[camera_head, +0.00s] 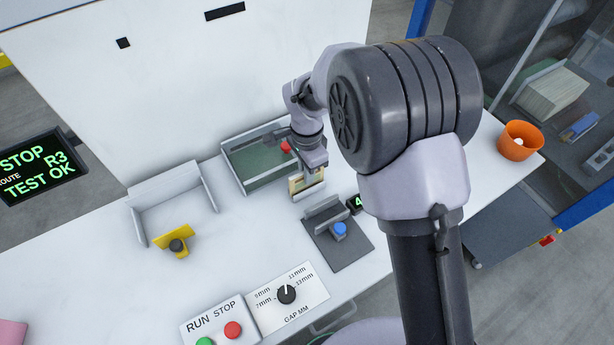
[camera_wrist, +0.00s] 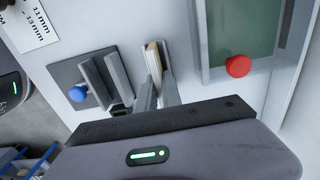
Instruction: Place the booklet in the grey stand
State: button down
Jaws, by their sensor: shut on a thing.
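The booklet (camera_head: 304,184) is thin and cream with a yellowish edge. My gripper (camera_head: 311,172) is shut on it and holds it on edge, partly hidden by the fingers. In the wrist view the booklet (camera_wrist: 153,57) is between the two fingers of the gripper (camera_wrist: 156,80). The grey stand (camera_head: 323,222) has upright plates on a dark base with a blue knob (camera_head: 339,229). In the wrist view the stand (camera_wrist: 117,72) is left of the booklet, apart from it, with a narrow slot between its plates. I cannot tell the booklet's height above the table.
A green-floored tray (camera_head: 258,167) with a red knob stands behind the booklet. A white open holder (camera_head: 172,200) with a yellow clamp (camera_head: 176,241) is to the left. A small display (camera_head: 355,204) is beside the stand.

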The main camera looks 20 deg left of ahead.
jog(key=shift+f, duration=0.25)
jog(key=shift+f, duration=0.15)
jog(key=c, duration=1.5)
grip_release()
